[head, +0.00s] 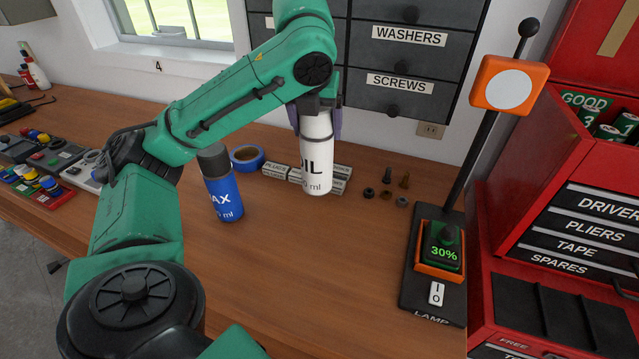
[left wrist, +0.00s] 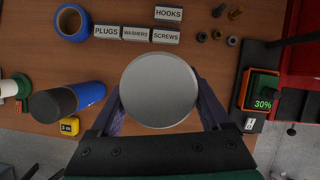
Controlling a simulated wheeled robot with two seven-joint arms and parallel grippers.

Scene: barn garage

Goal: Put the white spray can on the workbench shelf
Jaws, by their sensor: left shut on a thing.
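The white spray can (head: 316,160) with black lettering is upright over the wooden workbench (head: 330,270). My left gripper (head: 317,118) comes down from above and is shut around the can's upper part. In the left wrist view the can (left wrist: 160,90) shows as a round grey end between the two fingers of the gripper (left wrist: 160,105). I cannot tell for sure whether its base touches the bench. No open workbench shelf is clearly in view. My right gripper is not in view.
A blue can with dark cap (head: 222,185) stands left of the white can. Blue tape (head: 247,158), label blocks (head: 275,168) and loose fasteners (head: 387,194) lie behind. A lamp (head: 440,255) and red tool chest (head: 560,210) bound the right.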

